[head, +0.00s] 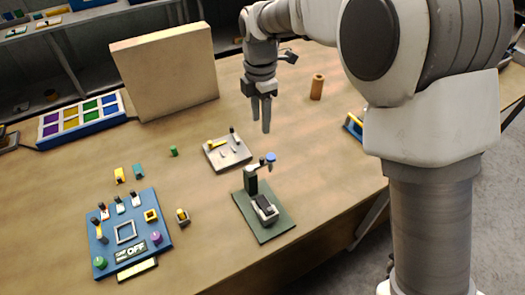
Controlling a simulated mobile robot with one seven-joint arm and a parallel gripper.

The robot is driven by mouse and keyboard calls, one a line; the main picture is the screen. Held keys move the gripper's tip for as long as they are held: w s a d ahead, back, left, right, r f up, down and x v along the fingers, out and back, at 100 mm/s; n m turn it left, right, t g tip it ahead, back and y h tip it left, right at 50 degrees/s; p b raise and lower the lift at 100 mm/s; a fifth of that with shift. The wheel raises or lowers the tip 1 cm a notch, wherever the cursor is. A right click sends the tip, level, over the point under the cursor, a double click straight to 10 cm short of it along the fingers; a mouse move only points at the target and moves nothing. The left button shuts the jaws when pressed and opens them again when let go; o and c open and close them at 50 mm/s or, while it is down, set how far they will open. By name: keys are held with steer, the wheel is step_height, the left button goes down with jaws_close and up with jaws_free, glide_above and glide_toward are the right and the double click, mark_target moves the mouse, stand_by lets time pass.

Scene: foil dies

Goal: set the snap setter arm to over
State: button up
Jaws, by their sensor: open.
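What looks like the snap setter stands on a dark green base plate (272,228) near the table's front edge. It has a dark upright post (251,180) and a black-and-white block (264,209) in front. A short arm with a blue knob (270,157) reaches from the post's top towards the right; its exact setting is too small to tell. My gripper (260,125) hangs above the table behind the setter, fingers pointing down, open and empty. It is apart from the setter.
A pale plate with a yellow lever (217,144) lies just behind the setter. A blue switch panel (128,238) is at the left front. A tan board (165,70) and a tray of coloured cells (84,117) stand behind. An orange-brown cylinder (317,87) stands right of my gripper.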

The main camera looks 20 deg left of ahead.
mark_target(261, 158)
step_height(261, 158, down, 14)
steer(key=shift+f+p, duration=0.15)
steer(key=shift+p, duration=0.4)
steer(key=shift+w, duration=0.1)
jaws_close()
stand_by(1.1)
